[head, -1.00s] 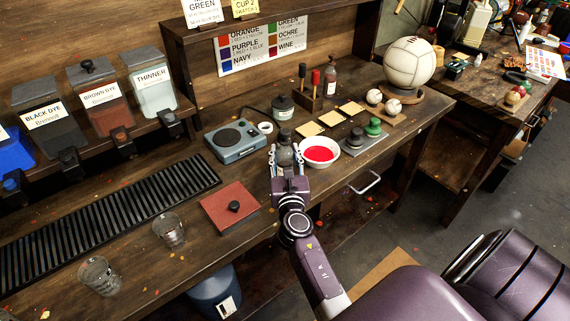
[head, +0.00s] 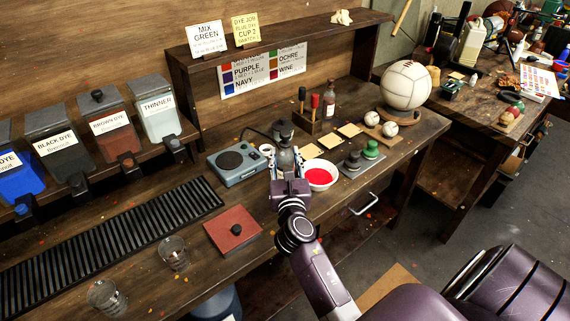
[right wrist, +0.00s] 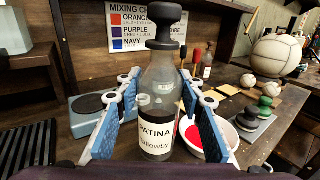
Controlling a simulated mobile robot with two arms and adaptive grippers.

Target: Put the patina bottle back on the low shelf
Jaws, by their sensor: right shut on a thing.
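The patina bottle (head: 285,157) is clear glass with a dark stopper and a white label. My right gripper (head: 286,170) is shut on it, with a blue-padded finger on each side. In the right wrist view the bottle (right wrist: 158,110) stands upright between the fingers, its label reading PATINA. It appears held above the bench top, left of the white bowl of red dye (head: 320,175). A raised shelf (head: 290,37) runs along the back of the bench; I cannot tell whether it is the low shelf. My left gripper is out of view.
A blue-grey scale (head: 238,163) stands left of the bottle. Dye bins (head: 108,125) and two glasses (head: 173,253) are at left.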

